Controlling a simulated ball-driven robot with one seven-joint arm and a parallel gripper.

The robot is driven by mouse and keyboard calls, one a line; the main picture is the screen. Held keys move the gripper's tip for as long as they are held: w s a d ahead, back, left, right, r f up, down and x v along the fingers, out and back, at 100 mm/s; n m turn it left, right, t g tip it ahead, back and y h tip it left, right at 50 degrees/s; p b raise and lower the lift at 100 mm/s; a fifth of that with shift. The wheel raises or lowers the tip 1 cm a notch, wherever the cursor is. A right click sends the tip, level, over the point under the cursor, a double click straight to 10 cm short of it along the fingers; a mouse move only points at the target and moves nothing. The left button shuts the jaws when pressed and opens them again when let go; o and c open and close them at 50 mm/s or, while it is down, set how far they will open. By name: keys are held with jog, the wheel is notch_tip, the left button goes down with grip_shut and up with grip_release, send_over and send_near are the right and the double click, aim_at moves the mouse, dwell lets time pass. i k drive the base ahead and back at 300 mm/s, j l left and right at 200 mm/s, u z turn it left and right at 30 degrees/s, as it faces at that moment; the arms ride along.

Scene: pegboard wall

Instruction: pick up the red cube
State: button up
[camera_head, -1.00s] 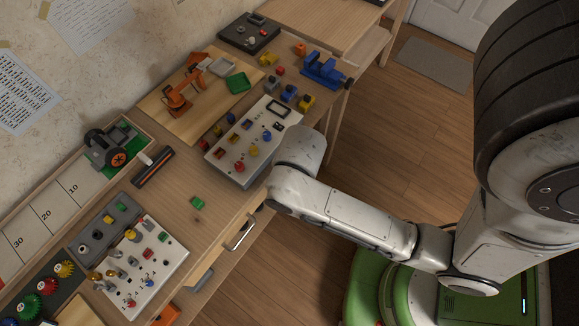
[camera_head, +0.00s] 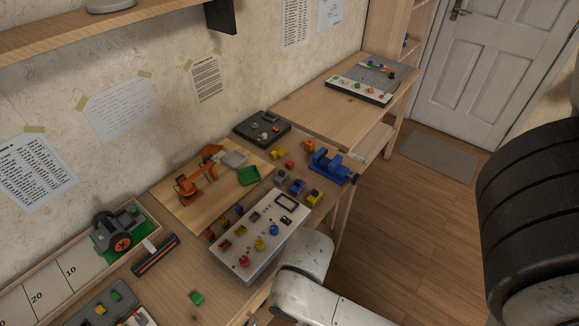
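A small red block (camera_head: 290,165), which looks like a cube, sits on the workbench between a yellow piece and the blue vise. Another small red piece (camera_head: 211,235) sits at the left edge of the grey control panel; its shape is too small to tell. My white arm reaches in from the lower right and ends in a rounded joint in front of the bench edge. My gripper does not show, so its fingers and its distance to the red block cannot be told.
The control panel (camera_head: 262,240) with coloured knobs stands at the front of the bench. The blue vise (camera_head: 329,167), yellow piece (camera_head: 278,153) and a blue-and-dark block (camera_head: 298,187) crowd the red block. An orange model arm (camera_head: 198,178) stands on a board behind. Open floor lies right.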

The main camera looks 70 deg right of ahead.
aim_at(290, 165)
jog(key=l+z, duration=0.1)
jog(key=z, duration=0.25)
jog(key=i+z, duration=0.15)
jog(key=z, duration=0.15)
